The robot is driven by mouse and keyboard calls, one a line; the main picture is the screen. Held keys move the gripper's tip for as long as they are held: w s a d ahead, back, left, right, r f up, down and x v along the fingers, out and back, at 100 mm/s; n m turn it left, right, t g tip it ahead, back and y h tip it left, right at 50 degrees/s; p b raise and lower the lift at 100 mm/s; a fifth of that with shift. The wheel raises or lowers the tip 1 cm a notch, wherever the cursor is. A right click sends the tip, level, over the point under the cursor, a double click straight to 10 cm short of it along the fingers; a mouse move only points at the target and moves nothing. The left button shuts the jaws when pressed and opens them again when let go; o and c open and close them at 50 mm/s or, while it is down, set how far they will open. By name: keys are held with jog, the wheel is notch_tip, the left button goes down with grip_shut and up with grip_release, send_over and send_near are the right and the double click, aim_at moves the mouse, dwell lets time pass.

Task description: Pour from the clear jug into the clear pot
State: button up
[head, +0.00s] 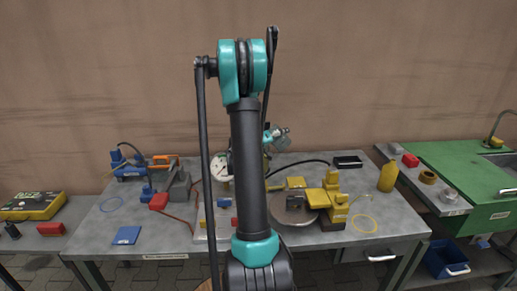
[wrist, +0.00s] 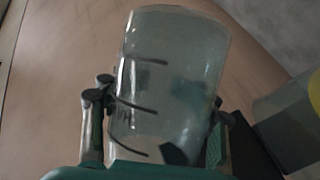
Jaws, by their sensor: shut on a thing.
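The clear jug (wrist: 172,60) fills the middle of the wrist view. It is see-through, with several dark marks down its side, and looks slightly tilted there. My gripper (wrist: 158,115) is shut on it, with a finger on each side. In the head view, a pale, partly see-through shape with teal parts (head: 278,138) shows just right of my arm, above the back of the workbench; most of my gripper is hidden behind the arm. I cannot pick out the clear pot with certainty. I cannot tell whether the jug holds any liquid.
The grey workbench (head: 110,222) carries yellow blocks (head: 332,200) by a round plate, a yellow bottle (head: 388,177), a blue vise (head: 128,163) and a blue square (head: 126,235). A green sink unit (head: 450,160) stands right. A pale container with yellow (wrist: 290,120) edges the wrist view.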

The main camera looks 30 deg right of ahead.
aim_at(288, 144)
jog(key=f+m+y, duration=0.1)
jog(key=s+d+f+m, duration=0.1)
jog(key=m, duration=0.1)
jog(key=s+f+m+y, duration=0.1)
jog(key=f, duration=0.1)
jog(key=shift+s+d+f+t+y, duration=0.1)
jog(key=shift+s+d+t+y, duration=0.05)
jog(key=shift+d+t+y, duration=0.2)
jog(key=shift+s+d+f+m+t+y, duration=0.1)
jog(key=shift+s+f+m+t+y, duration=0.25)
jog(key=shift+f, duration=0.65)
jog(key=shift+s+d+f+m+t+y, duration=0.15)
jog(key=shift+f+m, duration=0.35)
jog(key=shift+f, duration=0.5)
jog(key=shift+s+d+f+m+t+y, duration=0.2)
jog(key=shift+f+m, duration=0.25)
jog(key=shift+f, duration=0.55)
jog(key=shift+w+a+r, duration=0.1)
jog(key=shift+r, duration=2.35)
